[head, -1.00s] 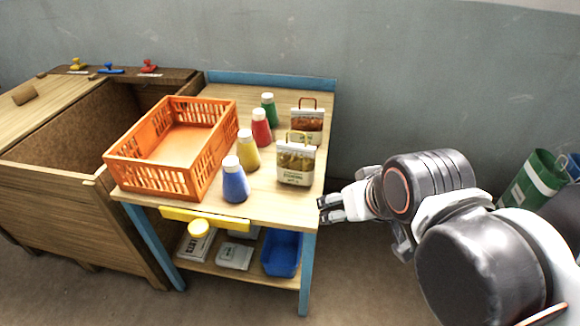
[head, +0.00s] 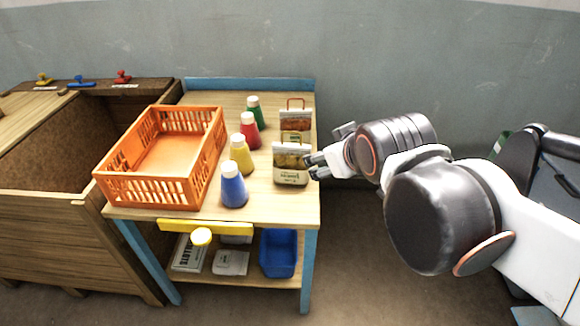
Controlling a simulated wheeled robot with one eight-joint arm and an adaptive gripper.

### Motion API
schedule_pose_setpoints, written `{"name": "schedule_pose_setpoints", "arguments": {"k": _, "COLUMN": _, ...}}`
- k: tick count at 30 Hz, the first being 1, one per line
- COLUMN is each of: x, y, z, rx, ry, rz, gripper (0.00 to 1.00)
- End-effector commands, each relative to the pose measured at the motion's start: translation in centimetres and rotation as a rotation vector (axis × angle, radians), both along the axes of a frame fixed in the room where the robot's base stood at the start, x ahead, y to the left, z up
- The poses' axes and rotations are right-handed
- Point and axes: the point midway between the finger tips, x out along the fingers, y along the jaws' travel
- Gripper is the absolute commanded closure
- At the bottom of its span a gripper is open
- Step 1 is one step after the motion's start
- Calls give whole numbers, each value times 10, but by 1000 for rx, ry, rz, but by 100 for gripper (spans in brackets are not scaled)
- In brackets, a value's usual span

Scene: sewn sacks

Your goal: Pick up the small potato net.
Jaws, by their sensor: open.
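The small potato net (head: 290,170) looks like the front one of two small bags, with yellowish contents, a pale top band and a pale label. It stands upright near the right edge of the wooden table (head: 270,207). My gripper (head: 312,167) is open and comes in from the right, its fingertips close beside the net's right side. I cannot tell whether they touch it. Nothing shows held between the fingers.
A similar bag with reddish contents (head: 296,121) stands just behind. Blue (head: 234,187), yellow (head: 240,155), red (head: 249,132) and green (head: 255,110) bottles stand to the left. An orange crate (head: 108,188) fills the table's left side. A blue bin (head: 278,254) sits on the lower shelf.

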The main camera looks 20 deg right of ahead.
Motion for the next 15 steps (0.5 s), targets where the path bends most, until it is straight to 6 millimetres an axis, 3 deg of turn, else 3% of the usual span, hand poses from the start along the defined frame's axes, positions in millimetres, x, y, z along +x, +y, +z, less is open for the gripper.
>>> {"name": "schedule_pose_setpoints", "arguments": {"k": 7, "x": 80, "y": -19, "z": 59, "rx": -250, "ry": -200, "rz": 113, "gripper": 27}}
{"name": "schedule_pose_setpoints", "arguments": {"k": 15, "x": 184, "y": -53, "z": 141, "rx": -710, "ry": -489, "rz": 238, "gripper": 27}}
